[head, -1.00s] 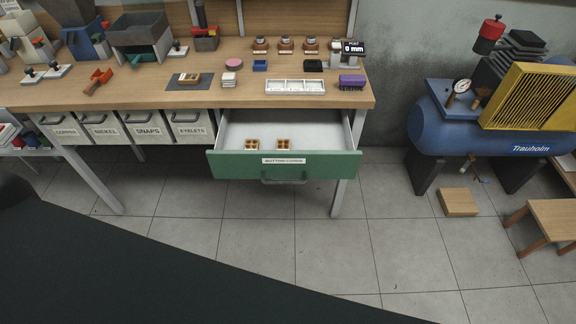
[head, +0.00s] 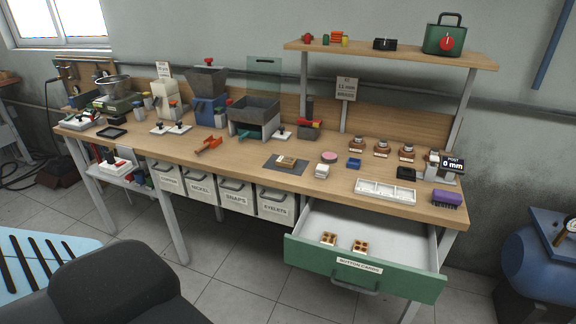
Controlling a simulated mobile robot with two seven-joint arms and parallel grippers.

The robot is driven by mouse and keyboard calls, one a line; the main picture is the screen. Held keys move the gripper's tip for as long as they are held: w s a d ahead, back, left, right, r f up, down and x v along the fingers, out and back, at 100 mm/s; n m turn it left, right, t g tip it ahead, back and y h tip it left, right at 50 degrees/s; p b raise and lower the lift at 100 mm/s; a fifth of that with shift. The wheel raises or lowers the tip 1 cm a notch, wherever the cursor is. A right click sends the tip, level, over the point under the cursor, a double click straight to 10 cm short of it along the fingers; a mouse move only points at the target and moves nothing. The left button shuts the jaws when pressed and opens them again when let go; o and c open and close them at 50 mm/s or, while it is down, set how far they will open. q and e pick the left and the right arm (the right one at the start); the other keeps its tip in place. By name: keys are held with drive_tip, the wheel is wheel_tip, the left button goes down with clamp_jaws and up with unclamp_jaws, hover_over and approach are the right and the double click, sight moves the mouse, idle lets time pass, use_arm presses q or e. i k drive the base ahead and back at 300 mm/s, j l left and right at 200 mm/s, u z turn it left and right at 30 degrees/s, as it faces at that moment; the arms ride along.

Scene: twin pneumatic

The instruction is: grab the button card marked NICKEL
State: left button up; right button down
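The green-fronted drawer (head: 300,254) labelled for button cards stands open under the right part of the bench. Two small cards with orange-brown buttons lie inside it, a left card (head: 328,239) and a right card (head: 360,246), a little apart. Any marking on these is too small to read, so I cannot tell which says NICKEL. A white bin labelled NICKEL (head: 202,189) hangs under the bench. Neither gripper shows.
The wooden bench (head: 240,165) carries presses, hoppers, a white tray (head: 385,192) and a purple brush (head: 447,199). A blue compressor (head: 545,265) stands at the right. A dark rounded shape fills the lower left. Tiled floor is open in front of the bins.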

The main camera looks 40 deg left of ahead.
sight(290, 163)
drive_tip(key=i+j+z, duration=0.15)
drive_tip(key=j+z, duration=0.15)
drive_tip(key=j, duration=1.35)
drive_tip(key=j+z, duration=0.3)
drive_tip(key=j, duration=1.35)
